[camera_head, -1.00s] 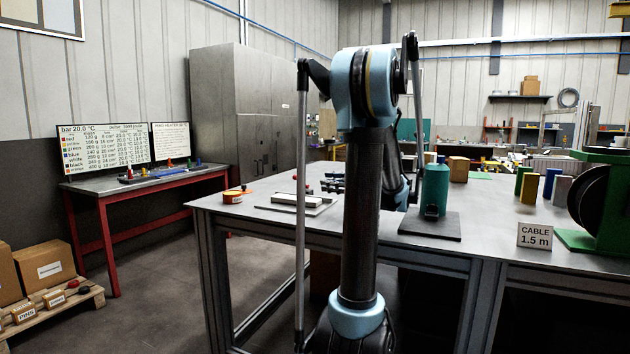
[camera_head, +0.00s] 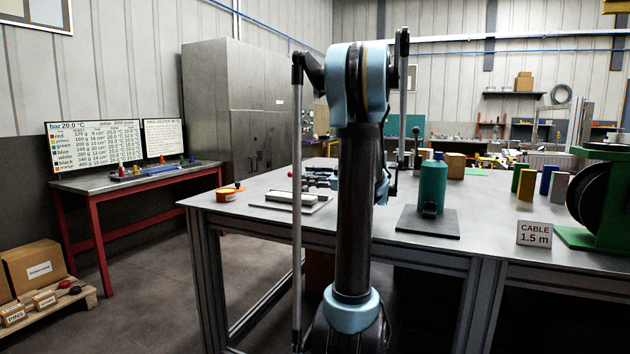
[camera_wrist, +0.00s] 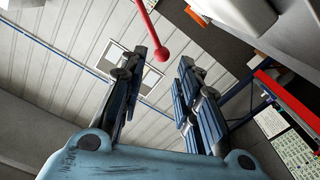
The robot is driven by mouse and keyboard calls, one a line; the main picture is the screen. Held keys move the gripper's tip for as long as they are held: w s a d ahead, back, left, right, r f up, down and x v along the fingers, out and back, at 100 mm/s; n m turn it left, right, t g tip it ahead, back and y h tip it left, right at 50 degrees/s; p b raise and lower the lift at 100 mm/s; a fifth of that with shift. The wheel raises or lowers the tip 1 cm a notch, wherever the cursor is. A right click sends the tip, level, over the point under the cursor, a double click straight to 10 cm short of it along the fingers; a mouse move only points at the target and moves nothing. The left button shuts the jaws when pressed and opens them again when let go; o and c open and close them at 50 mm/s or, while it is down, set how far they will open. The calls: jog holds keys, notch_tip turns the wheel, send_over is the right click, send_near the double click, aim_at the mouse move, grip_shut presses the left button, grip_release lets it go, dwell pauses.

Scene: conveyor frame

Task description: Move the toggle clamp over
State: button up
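A red handle with a ball end (camera_wrist: 152,32), seemingly the toggle clamp's, enters from the top edge of the wrist view. Its ball lies in line with the gap between my fingers; the rest of the clamp is out of that view. My gripper (camera_wrist: 165,72) is open, its two fingers apart on either side of the gap, with no visible grip on the handle. In the head view, dark parts behind my arm's rod (camera_head: 320,183) seem to be my gripper, low over the workbench. The clamp is too small and hidden there to tell apart.
The grey workbench (camera_head: 260,186) carries a white block on a tray (camera_head: 291,197), an orange tin (camera_head: 229,194), a green cylinder (camera_head: 433,186) on a dark plate, coloured blocks and a cable reel (camera_head: 590,205). A cable sign (camera_head: 534,233) stands near the front edge.

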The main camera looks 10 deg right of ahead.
aim_at(296, 179)
jog(key=x, duration=0.6)
jog(key=shift+w+a, duration=0.2)
jog(key=shift+a, duration=0.15)
jog(key=shift+s+d, duration=0.1)
jog(key=c, duration=0.4)
jog(key=shift+o, duration=0.4)
jog(key=o, duration=0.9)
jog(key=shift+f, duration=0.1)
